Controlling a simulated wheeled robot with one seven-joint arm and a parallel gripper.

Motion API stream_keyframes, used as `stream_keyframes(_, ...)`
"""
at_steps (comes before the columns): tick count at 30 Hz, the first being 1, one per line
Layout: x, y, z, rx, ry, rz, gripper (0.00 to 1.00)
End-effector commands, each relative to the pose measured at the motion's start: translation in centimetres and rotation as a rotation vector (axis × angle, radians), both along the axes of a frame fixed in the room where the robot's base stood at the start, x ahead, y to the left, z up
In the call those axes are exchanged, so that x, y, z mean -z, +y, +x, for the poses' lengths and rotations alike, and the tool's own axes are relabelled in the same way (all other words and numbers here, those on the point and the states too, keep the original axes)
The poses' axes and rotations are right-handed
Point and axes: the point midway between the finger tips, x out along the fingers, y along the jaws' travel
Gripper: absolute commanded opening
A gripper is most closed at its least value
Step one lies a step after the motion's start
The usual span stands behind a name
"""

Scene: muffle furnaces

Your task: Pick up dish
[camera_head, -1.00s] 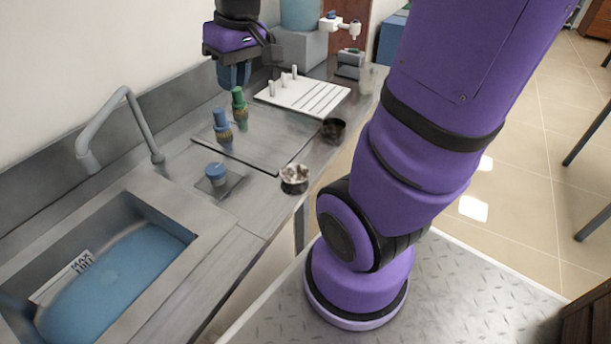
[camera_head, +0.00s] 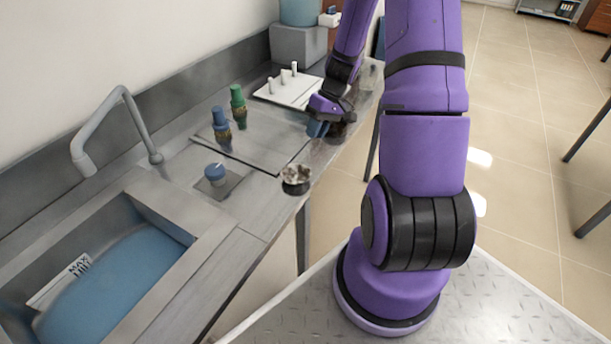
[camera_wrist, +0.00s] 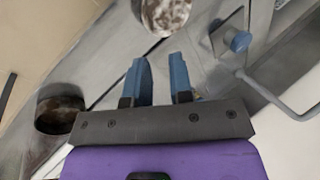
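A small round dish (camera_head: 296,181) with whitish, brown-mottled contents sits at the bench's front edge. It also shows at the top of the wrist view (camera_wrist: 166,14), cut off by the frame. A second, dark brown dish (camera_wrist: 60,110) is left of my fingers in the wrist view; in the head view my gripper partly hides it. My gripper (camera_head: 318,128) is over the bench's front edge, beyond the mottled dish. In the wrist view, my gripper's two blue fingers (camera_wrist: 159,68) are apart with nothing between them, clear of both dishes.
A blue bottle (camera_head: 221,130) and a green-topped bottle (camera_head: 238,105) stand on the bench. A blue-capped item on a square plate (camera_head: 215,176) is near the sink (camera_head: 110,250) and faucet (camera_head: 110,105). A white rack (camera_head: 290,88) is at the back.

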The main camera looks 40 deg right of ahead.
Motion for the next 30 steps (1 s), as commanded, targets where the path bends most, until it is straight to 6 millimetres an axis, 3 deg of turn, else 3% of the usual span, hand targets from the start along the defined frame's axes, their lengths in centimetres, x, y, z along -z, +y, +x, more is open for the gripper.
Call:
stream_keyframes(7,2.4,-0.4,-0.2,0.009,0.001,0.028,0.21)
stream_keyframes(15,5.7,1.5,-0.1,0.009,0.003,0.029,0.21)
stream_keyframes(23,7.3,2.3,-0.1,0.009,0.001,0.027,0.21)
stream_keyframes(30,10.1,3.7,0.0,0.009,0.003,0.028,0.21)
